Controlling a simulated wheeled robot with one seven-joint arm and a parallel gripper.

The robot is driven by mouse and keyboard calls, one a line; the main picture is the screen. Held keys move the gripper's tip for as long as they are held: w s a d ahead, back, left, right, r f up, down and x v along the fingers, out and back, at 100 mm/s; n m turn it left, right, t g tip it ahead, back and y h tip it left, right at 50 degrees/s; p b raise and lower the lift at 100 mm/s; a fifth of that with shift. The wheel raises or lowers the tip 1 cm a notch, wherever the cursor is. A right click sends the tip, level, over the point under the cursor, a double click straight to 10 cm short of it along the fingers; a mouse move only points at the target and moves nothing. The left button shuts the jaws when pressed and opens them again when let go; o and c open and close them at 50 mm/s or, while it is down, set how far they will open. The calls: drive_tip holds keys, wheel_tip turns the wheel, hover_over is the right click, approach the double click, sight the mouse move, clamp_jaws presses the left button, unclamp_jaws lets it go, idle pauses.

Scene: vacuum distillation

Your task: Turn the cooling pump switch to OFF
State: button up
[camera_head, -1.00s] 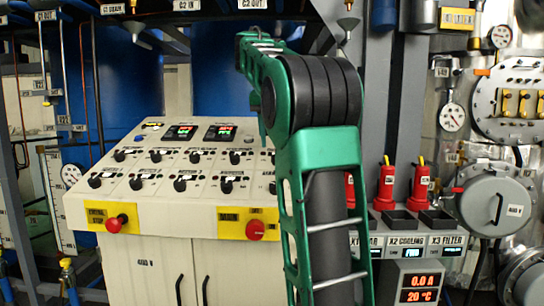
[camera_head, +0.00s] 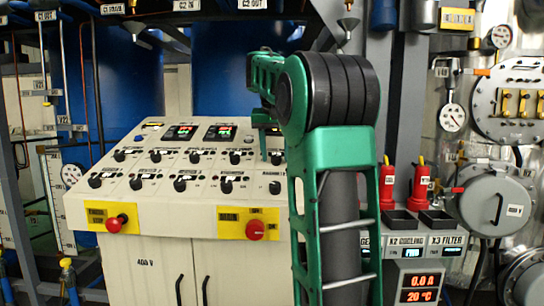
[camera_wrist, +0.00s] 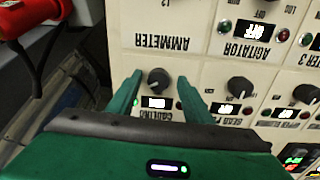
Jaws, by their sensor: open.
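The cooling pump switch (camera_wrist: 157,78) is a round dark knob at the middle of the wrist view, with a small display and an upside-down label reading roughly "COOLING" below it. A small green lamp shows beside the display. The display text is too small to read surely. My gripper (camera_wrist: 158,90) is open, with one green finger on each side of the knob. I cannot tell whether the fingers touch it. In the head view the knob (camera_head: 276,158) is at the right end of the panel's upper row, beside my gripper's green finger; my arm hides part of that area.
The control panel (camera_head: 150,216) carries several other dark knobs close by, including a gear pump knob (camera_wrist: 240,89) and an agitator knob. Red emergency and main buttons (camera_head: 255,229) sit on its front. Red bottle-like objects (camera_head: 421,187) stand to the right of my arm.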

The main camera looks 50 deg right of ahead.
drive_tip(key=c, duration=1.1)
drive_tip(key=shift+o, duration=0.2)
drive_tip(key=shift+n, duration=0.3)
drive_tip(key=n, duration=0.6)
drive_tip(key=shift+a, duration=0.1)
drive_tip(key=n, duration=0.5)
drive_tip(key=shift+n, duration=0.3)
